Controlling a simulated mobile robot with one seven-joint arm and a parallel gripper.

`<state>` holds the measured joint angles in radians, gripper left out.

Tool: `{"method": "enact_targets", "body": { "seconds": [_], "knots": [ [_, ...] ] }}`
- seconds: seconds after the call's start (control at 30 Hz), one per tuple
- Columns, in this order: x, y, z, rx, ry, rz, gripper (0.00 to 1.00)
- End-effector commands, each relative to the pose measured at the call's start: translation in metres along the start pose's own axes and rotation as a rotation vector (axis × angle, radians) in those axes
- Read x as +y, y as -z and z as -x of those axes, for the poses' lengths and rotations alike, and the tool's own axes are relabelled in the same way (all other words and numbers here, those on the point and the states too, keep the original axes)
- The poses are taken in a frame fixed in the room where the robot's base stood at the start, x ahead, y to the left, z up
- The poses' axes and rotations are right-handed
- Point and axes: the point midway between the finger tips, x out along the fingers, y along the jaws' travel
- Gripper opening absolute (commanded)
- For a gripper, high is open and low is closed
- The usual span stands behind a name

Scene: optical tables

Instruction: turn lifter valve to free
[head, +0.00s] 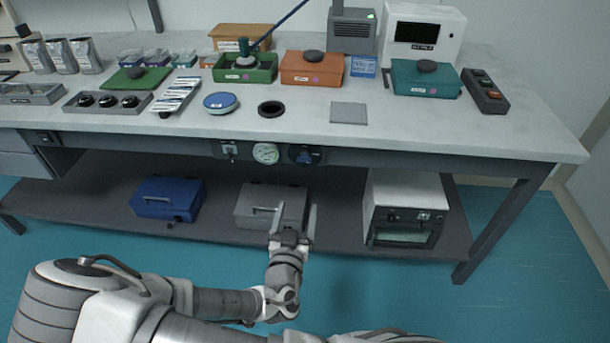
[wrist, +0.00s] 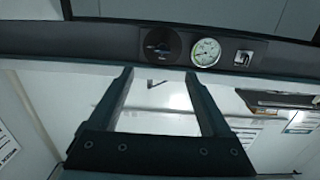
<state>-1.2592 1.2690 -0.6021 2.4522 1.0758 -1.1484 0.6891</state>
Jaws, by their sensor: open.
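A dark valve plate with a blue handle (head: 305,154) sits on the front rail of the bench, right of a round gauge (head: 265,153) and a small switch plate (head: 229,149). I take it to be the lifter valve; its markings are too small to read. In the wrist view the valve (wrist: 160,45) is left of the gauge (wrist: 206,52), with its blue handle lying roughly sideways. My gripper (head: 294,220) is open and empty, below and in front of the rail. In the wrist view my gripper's fingers (wrist: 158,76) point toward the rail, apart from the valve.
On the lower shelf stand a blue case (head: 168,198), a grey case (head: 262,206) behind my gripper and a white oven-like unit (head: 405,209). The bench top (head: 410,118) holds boxes, trays and a suction-cup tool (head: 246,58) on a dark line. The rail front looks clear.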

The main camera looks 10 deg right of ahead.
Motion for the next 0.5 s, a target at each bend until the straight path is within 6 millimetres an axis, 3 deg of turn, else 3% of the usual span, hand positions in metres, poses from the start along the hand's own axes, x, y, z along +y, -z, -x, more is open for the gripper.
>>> {"method": "enact_targets", "body": {
  "seconds": [0.27,0.5],
  "knots": [
    [-0.003,0.004,-0.012,0.051,0.026,0.013,0.82],
    [-0.003,0.006,-0.060,0.051,0.024,0.013,0.82]
  ]
}}
